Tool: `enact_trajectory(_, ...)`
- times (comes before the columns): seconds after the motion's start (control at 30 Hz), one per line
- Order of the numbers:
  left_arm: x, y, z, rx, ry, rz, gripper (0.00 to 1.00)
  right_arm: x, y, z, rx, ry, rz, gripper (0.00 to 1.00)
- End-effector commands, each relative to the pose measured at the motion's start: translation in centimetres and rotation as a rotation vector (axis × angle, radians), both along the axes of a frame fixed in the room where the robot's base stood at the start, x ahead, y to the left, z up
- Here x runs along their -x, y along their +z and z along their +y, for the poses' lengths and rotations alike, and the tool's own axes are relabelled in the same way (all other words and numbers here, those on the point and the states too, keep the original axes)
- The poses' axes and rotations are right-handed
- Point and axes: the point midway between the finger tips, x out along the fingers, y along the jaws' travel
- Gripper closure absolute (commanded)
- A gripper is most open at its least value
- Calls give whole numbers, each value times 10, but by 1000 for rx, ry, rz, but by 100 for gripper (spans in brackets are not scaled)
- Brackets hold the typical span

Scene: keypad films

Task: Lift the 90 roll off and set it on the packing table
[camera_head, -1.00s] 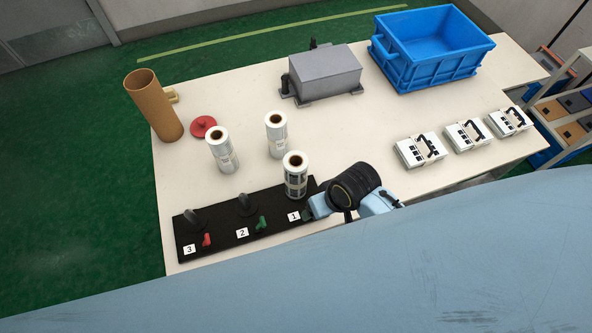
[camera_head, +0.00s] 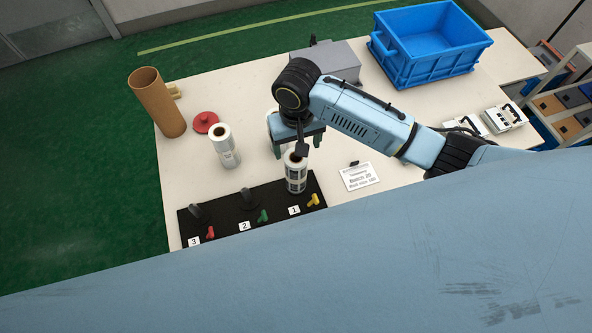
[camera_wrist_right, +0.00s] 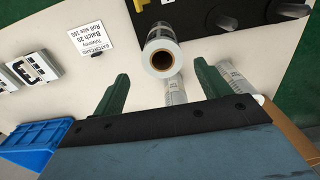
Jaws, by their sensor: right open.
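A white film roll with a dark-printed label (camera_head: 296,178) stands at place 1 of the black board (camera_head: 232,224); I cannot read its size. It also shows in the right wrist view (camera_wrist_right: 161,52), its hollow core facing the camera. My right gripper (camera_head: 300,143) is open over this roll, its green fingers apart and empty. In the wrist view the fingertips (camera_wrist_right: 161,72) are short of the roll's end. The packing table (camera_head: 370,215) carries another white roll (camera_head: 226,156) and one mostly hidden behind my gripper (camera_head: 270,122). My left gripper is not in view.
A batch card (camera_wrist_right: 78,42) lies right of the board. Places 2 and 3 have bare dark pegs. Red, green and yellow levers (camera_head: 313,201) line the front. A blue crate (camera_head: 430,60), grey box (camera_head: 335,58), cardboard tube (camera_head: 160,105) and red cap (camera_head: 206,122) stand behind.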

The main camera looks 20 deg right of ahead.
Motion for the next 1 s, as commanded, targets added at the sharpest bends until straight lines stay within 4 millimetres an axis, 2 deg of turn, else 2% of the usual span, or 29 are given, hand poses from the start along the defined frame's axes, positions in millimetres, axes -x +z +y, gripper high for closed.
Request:
enact_trajectory(0.03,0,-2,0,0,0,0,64,0,-11,0,1,0,2,24)
enact_trajectory(0.13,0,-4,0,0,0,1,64,0,-28,0,-1,-1,0,24)
enact_trajectory(0.37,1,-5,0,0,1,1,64,0,-45,1,-1,1,-1,24)
enact_trajectory(0.7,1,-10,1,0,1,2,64,2,-90,3,-1,2,-2,24)
enact_trajectory(1.0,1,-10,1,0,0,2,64,2,-93,3,-2,2,-4,26)
